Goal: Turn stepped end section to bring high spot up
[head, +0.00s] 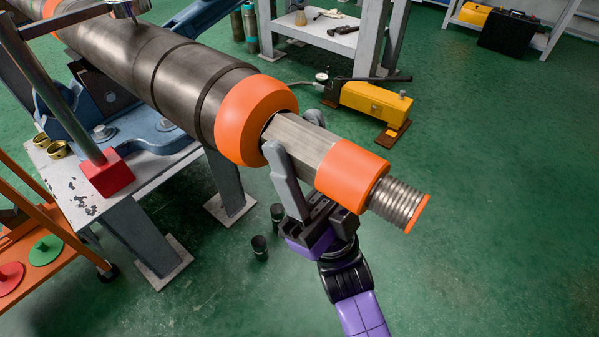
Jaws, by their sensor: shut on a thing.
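The stepped end section (304,139) sticks out of the end of a thick dark pipe (165,75). It has a bare metal flat-sided neck, an orange collar (352,174) and a threaded tip (397,204) with an orange end face. A larger orange ring (247,117) sits where the section meets the pipe. My gripper (298,180) comes from below and is shut on the bare neck between the two orange parts. One grey finger shows on the near side; the other is largely hidden. I cannot tell which side of the section is the high spot.
The pipe rests in a blue vise (150,135) on a worn grey bench (75,190). A yellow pump (375,103) and small dark cylinders (260,247) are on the green floor. Floor at right is clear.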

